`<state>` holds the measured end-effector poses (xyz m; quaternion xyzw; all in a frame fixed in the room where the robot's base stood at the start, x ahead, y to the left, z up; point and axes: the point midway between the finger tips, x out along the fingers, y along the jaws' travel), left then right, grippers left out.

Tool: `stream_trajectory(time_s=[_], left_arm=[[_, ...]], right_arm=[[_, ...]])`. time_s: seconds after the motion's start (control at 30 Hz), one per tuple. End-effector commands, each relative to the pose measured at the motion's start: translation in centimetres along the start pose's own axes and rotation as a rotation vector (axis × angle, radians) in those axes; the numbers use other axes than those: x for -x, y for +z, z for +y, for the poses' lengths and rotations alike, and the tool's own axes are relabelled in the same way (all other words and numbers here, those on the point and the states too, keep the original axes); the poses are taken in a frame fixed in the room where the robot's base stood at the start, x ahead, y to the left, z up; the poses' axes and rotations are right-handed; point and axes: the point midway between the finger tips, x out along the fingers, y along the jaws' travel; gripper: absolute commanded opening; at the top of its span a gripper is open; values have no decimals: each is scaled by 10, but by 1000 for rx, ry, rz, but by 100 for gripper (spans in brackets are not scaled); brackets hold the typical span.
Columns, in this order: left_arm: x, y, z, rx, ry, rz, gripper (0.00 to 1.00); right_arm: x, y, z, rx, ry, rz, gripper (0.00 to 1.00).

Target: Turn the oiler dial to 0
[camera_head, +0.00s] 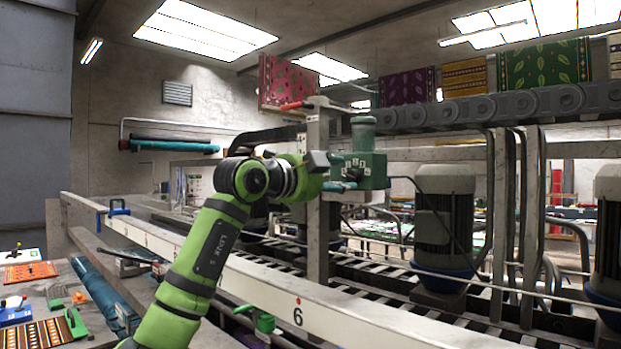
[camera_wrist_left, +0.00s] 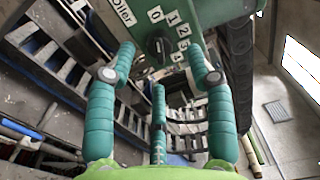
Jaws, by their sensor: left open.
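The green oiler box (camera_head: 372,166) is mounted on a grey post, with a row of white number labels on its face. In the left wrist view, its dial (camera_wrist_left: 162,48) is a small dark knob beside white labels, including 0, 1, 2 and 3. A label ending in "oiler" is at the upper left. Which number the dial points at is too small to tell. My left gripper (camera_head: 337,171) is at the oiler's front; its green fingers (camera_wrist_left: 160,62) are open, spread around the dial's area, with no visible grip on it. My right gripper is not in view.
The grey post (camera_head: 318,200) stands close by the gripper. A white rail (camera_head: 340,315) marked 6 runs below, with a roller conveyor behind it. Large motors (camera_head: 445,225) stand to the right. A side bench with rug samples (camera_head: 35,272) is at lower left.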

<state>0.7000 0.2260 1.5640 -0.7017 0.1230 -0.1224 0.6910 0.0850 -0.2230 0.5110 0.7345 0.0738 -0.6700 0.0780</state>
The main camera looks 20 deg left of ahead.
Motion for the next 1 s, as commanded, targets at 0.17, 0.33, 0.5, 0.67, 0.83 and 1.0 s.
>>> stream_trajectory(time_s=[0.17, 0.33, 0.5, 0.67, 0.83, 1.0], left_arm=[[35, 1, -1, -2, -3, -3, 54], [62, 0, -1, -1, -3, -1, 54], [77, 0, 0, 0, -2, -1, 54], [80, 0, 0, 0, -1, -1, 54], [79, 0, -1, 1, -2, -1, 54], [79, 0, -1, 1, -2, -1, 54]], right_arm=[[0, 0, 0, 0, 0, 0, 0], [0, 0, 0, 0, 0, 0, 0], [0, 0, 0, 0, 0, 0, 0], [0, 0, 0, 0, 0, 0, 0], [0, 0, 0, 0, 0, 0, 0], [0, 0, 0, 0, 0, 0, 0]])
